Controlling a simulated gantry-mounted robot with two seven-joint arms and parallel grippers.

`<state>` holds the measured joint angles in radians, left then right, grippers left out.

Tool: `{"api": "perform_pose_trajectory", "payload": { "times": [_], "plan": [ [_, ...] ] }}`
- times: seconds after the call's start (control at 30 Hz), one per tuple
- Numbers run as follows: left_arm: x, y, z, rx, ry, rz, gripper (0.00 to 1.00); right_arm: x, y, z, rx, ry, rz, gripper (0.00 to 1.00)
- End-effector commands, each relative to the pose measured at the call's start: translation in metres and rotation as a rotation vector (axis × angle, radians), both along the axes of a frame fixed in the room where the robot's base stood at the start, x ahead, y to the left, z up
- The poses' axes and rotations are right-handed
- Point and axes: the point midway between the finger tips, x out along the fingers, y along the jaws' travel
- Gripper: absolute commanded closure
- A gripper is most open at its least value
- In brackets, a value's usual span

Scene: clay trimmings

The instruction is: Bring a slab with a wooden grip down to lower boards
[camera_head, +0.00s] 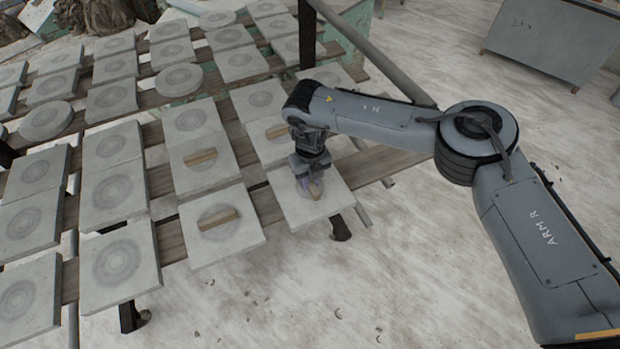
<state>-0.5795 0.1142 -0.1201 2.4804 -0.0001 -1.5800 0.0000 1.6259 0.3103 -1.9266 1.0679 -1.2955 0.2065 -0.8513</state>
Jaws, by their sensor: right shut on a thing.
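My right gripper (308,187) is over a pale square slab (330,207) at the near right end of the rack. It is shut on that slab's wooden grip (316,190), which the fingers partly hide. The slab appears to rest level on the wooden boards (372,166); I cannot tell whether it is slightly raised. Other slabs with wooden grips lie to its left, one nearer (221,238) and one behind it (202,172). A further grip (278,130) shows just behind my gripper. My left gripper is not in view.
Many plain slabs (117,262) fill the rack to the left and back. A dark upright post (307,35) and a slanting grey pole (375,52) stand behind my arm. A grey cabinet (545,45) is at the back right. The pale floor (420,270) at the right is open.

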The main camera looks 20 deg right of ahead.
Motion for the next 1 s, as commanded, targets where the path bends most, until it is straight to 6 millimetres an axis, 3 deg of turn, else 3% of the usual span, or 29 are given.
{"api": "perform_pose_trajectory", "payload": {
  "times": [0.9, 0.93, 1.0],
  "plan": [
    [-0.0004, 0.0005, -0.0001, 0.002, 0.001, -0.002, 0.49, 0.0001, -0.0004, -0.0079, -0.001, -0.001, 0.0, 1.0],
    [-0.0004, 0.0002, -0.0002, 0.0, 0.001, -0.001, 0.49, 0.0, -0.0005, -0.0081, -0.001, 0.0, -0.001, 0.78],
    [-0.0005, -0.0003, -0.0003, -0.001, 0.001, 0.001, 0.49, -0.0001, -0.0006, -0.0084, -0.001, 0.0, -0.001, 0.67]
  ]
}}
